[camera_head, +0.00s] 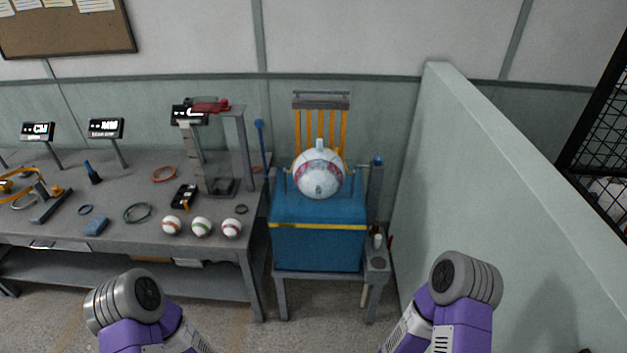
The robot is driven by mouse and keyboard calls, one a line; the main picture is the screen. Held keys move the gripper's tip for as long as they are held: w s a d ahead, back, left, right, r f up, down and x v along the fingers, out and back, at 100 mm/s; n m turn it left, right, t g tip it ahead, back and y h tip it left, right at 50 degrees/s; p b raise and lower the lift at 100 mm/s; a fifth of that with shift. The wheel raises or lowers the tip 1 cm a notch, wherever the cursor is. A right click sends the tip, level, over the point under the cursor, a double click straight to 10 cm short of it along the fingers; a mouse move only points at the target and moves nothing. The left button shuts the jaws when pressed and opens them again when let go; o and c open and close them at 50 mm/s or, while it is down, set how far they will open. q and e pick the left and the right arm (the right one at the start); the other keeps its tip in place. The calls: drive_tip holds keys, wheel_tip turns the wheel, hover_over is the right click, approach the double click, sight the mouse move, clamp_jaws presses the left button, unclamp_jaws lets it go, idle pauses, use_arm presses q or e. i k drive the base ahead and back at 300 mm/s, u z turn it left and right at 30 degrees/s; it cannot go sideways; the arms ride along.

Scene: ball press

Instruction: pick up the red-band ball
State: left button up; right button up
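Three white balls sit in a row on the front edge of the grey workbench (70,175). The left ball (172,226) has a reddish band, the middle ball (202,228) a green band and the right ball (232,229) a red band. The left and right bands look alike at this size, so I cannot tell for certain which is the red-band ball. Parts of my two arms show at the bottom left and bottom right. Neither gripper is in view, and nothing covers the balls.
A press frame with a red top (211,105) stands behind the balls. A blue box machine (318,247) with a large white ball (318,173) stands to the right. Rings and small tools lie on the bench. A pale partition (500,190) borders the right side.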

sight(319, 172)
drive_tip(key=u, duration=0.55)
drive_tip(key=i, duration=0.65)
drive_tip(key=u, duration=0.4)
